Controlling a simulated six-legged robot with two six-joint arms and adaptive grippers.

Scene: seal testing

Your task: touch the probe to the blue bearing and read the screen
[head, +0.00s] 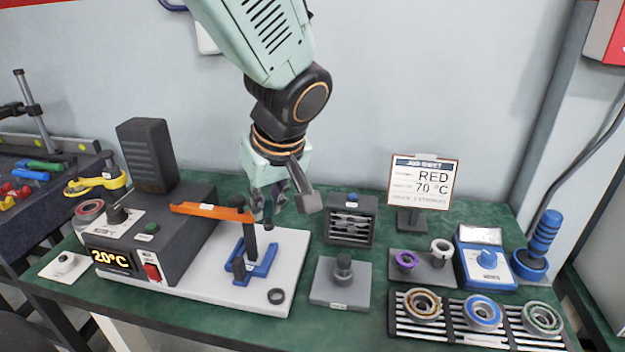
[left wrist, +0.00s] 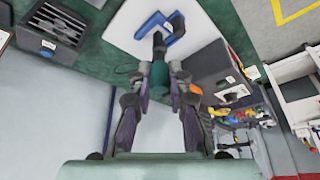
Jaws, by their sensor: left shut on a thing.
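My left gripper (head: 275,205) hangs above the white plate of the heater. In the left wrist view, my left gripper (left wrist: 160,88) is shut on a teal-handled thing (left wrist: 160,76), seemingly the probe; its tip is hard to make out. The blue bearing (head: 483,312) lies on a slotted dark rack at front right, well away from the gripper. My right gripper is not in view.
Bearings with a brown ring (head: 422,304) and a green ring (head: 542,317) flank the blue one. An orange bar (head: 205,211) and blue stand (head: 262,267) are close to the gripper. A sign (head: 423,184) reads RED 70 °C. A grey block (head: 341,284) stands between plate and rack.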

